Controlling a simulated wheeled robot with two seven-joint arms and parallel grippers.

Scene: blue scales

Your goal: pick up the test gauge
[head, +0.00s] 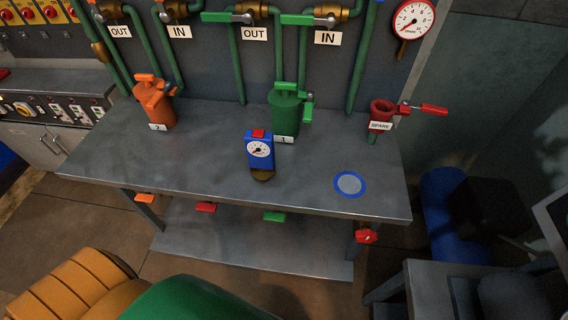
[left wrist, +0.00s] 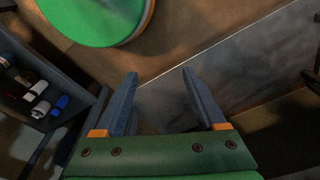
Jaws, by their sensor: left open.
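The test gauge (head: 259,152) is a blue block with a white round dial and a red top. It stands upright near the middle of the grey bench (head: 210,175), in front of the green canister labelled 1. A dark brownish round part shows at its foot. My left gripper (left wrist: 159,73) is open and empty in the left wrist view, with dark fingers spread apart. The gauge does not show in that view, and neither gripper shows in the head view.
A green canister (head: 286,112) and an orange one (head: 155,105) stand behind. A blue-ringed disc (head: 349,184) lies on the bench at right. A red funnel (head: 382,110) marked SPARE is at the right rear. Coloured handles (head: 206,207) stick out below the front edge.

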